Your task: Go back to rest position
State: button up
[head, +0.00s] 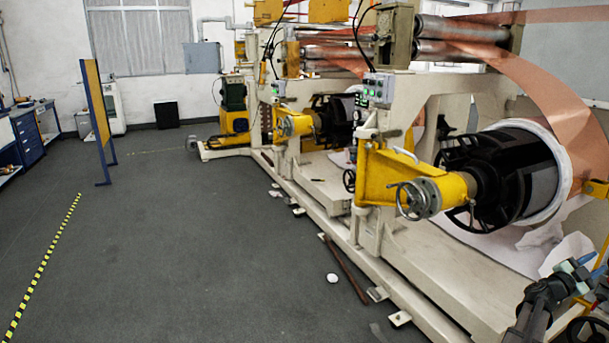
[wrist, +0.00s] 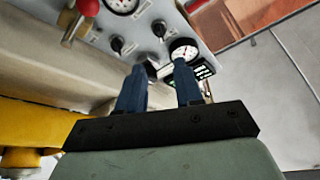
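My gripper (wrist: 164,72) shows in the wrist view with two blue fingers spread apart and a gap between them. It is open, and I see nothing held. The fingers point toward a grey control panel (wrist: 165,22) with dark knobs, round gauges and a small display. One dark knob (wrist: 150,70) lies close to the left fingertip; I cannot tell whether they touch.
A red-knobbed lever (wrist: 80,16) is at the panel's left, with a yellow machine part (wrist: 35,125) below. The large copper foil machine (head: 395,235) fills the right of the head view. The grey floor (head: 170,250) at left is mostly clear, with a yellow-black stripe (head: 45,260).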

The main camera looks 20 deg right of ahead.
jog(key=w+a+f+n+t+y, duration=0.3)
jog(key=w+f+n+t+y, duration=0.5)
jog(key=w+f+t, duration=0.35)
jog(key=a+f+n+g+y, duration=0.2)
jog(key=a+f+y, duration=0.3)
jog(key=a+f, duration=0.65)
jog(key=w+a+f+n+g+y, duration=0.1)
jog(key=a+f+n+g+y, duration=0.2)
jog(key=a+f, duration=0.85)
jog(key=a+f+n+g+y, duration=0.15)
jog(key=a+f+y, duration=0.5)
jog(key=a, duration=0.95)
jog(key=s+a+f+n+g, duration=0.2)
jog(key=s+a+f+n, duration=0.1)
jog(key=a, duration=1.2)
jog(key=s+a+f+n+g, duration=0.2)
jog(key=s+a+f+n, duration=0.2)
jog(key=a, duration=1.1)
jog(key=s+a+f+n+g+h, duration=0.1)
jog(key=s+a+f+n+g, duration=0.2)
jog(key=a+f, duration=0.5)
jog(key=shift+s+a+n, duration=0.65)
jog(key=shift+a+n, duration=0.7)
jog(key=shift+a, duration=2.45)
